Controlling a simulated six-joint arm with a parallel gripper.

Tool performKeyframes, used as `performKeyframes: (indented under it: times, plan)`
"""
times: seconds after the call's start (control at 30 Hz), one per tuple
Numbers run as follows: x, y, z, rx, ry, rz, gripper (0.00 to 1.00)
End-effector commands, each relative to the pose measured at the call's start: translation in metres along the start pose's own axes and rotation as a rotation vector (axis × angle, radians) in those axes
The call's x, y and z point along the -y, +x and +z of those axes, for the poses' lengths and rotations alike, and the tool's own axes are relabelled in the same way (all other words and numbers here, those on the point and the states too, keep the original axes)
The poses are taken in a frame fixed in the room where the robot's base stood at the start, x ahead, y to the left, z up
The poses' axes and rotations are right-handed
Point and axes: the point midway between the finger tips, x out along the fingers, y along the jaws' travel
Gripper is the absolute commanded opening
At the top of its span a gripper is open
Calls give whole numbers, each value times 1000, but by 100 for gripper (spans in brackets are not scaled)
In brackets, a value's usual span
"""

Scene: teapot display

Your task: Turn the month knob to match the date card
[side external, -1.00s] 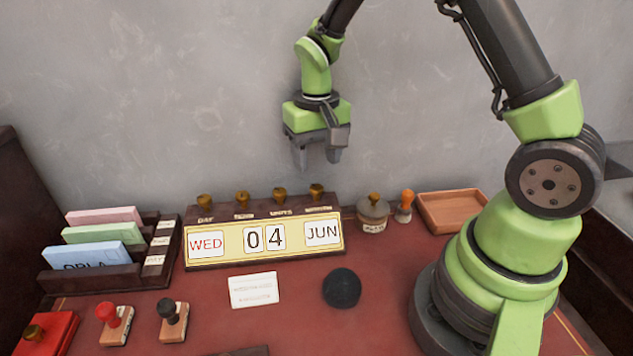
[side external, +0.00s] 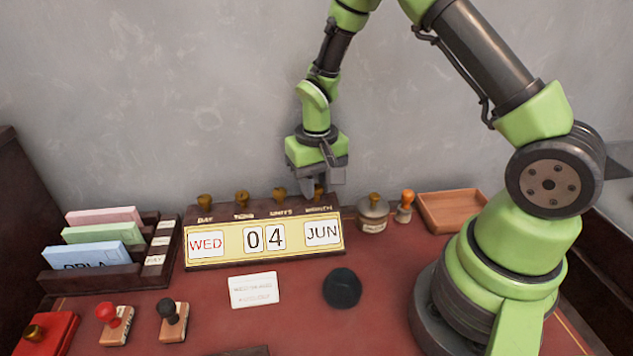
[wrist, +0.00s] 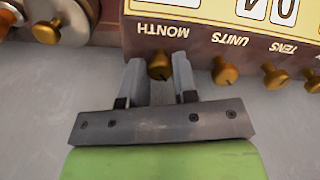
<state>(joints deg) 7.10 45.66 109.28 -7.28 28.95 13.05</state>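The date display (side external: 264,239) reads WED, 04 and JUN in its windows. The brass month knob (wrist: 160,67) is the rightmost knob on top of it in the side view, partly hidden there by my gripper (side external: 322,184). In the wrist view my gripper (wrist: 157,72) points at the display, one finger on each side of the month knob. The fingers are apart; I cannot tell if they touch it. The white date card (side external: 254,290) lies flat on the desk in front of the display. Its print is too small to read.
Other brass knobs, units (side external: 280,195), tens (side external: 242,198) and day (side external: 205,201), line the display top. A black round pad (side external: 342,288) lies in front.

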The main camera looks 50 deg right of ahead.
Motion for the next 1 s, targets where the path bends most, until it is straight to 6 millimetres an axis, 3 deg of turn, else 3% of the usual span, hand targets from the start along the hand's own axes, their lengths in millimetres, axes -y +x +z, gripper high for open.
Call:
performKeyframes:
  times: [0.47, 1.0]
  plan:
    - [0, 0, 0, 1, 146, 1, 4]
    - [0, -1, 0, 0, 634, 1, 4]
